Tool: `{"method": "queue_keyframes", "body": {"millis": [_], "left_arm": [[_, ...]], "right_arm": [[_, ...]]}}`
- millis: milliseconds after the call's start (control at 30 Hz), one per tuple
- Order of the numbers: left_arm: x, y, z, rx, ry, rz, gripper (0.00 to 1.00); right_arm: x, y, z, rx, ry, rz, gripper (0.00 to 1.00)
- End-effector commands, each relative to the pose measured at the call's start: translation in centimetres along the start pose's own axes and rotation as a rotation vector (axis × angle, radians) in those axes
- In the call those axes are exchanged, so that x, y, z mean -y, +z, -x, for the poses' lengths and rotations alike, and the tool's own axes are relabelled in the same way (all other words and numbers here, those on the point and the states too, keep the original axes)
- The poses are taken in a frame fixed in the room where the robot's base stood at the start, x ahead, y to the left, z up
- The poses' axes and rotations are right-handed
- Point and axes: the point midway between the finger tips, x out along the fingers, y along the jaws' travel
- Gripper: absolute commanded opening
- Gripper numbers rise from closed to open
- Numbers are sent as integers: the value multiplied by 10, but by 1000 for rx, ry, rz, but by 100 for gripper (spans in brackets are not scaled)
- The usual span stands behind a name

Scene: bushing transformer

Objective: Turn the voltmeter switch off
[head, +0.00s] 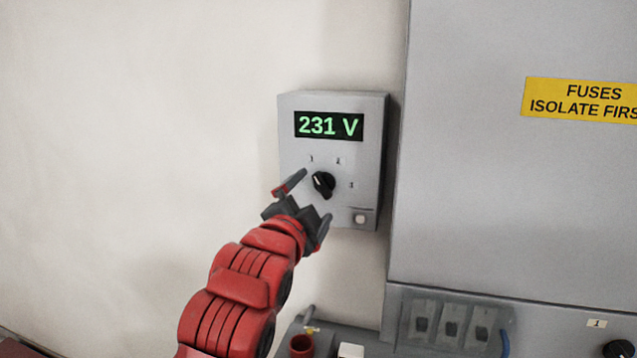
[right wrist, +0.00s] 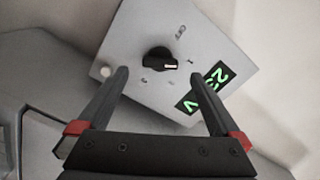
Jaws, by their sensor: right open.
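The voltmeter (head: 290,150) is a grey box on the wall with a green display (head: 329,126) reading 231 V. Its black rotary switch (head: 323,184) has a white pointer mark aimed to the upper left in the head view, near the "1" label. The right wrist view shows the same switch (right wrist: 159,59) between and beyond my fingertips. My right gripper (head: 313,194) is open and empty, close in front of the switch with a finger to either side. I cannot tell whether a finger touches the box. My left gripper is not in view.
A small pale button (head: 361,218) sits low on the voltmeter. A large grey cabinet (head: 500,200) with a yellow fuse warning label (head: 583,100) stands to the right. Fuse holders (head: 450,324) and a red cup-like part (head: 301,345) are below. The wall on the left is clear.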

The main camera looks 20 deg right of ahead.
Motion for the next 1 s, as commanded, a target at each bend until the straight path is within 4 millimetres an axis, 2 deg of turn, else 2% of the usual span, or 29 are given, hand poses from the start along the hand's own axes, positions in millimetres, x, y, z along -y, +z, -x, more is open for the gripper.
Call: {"method": "queue_keyframes", "body": {"millis": [100,300,667,1000], "left_arm": [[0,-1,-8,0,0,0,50],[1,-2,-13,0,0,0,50],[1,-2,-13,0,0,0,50],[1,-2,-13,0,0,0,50]], "right_arm": [[0,-3,-22,-1,5,-1,100],[1,-1,-42,0,1,0,100],[0,0,-45,1,-1,-1,98],[0,0,-45,1,0,-1,37]]}}
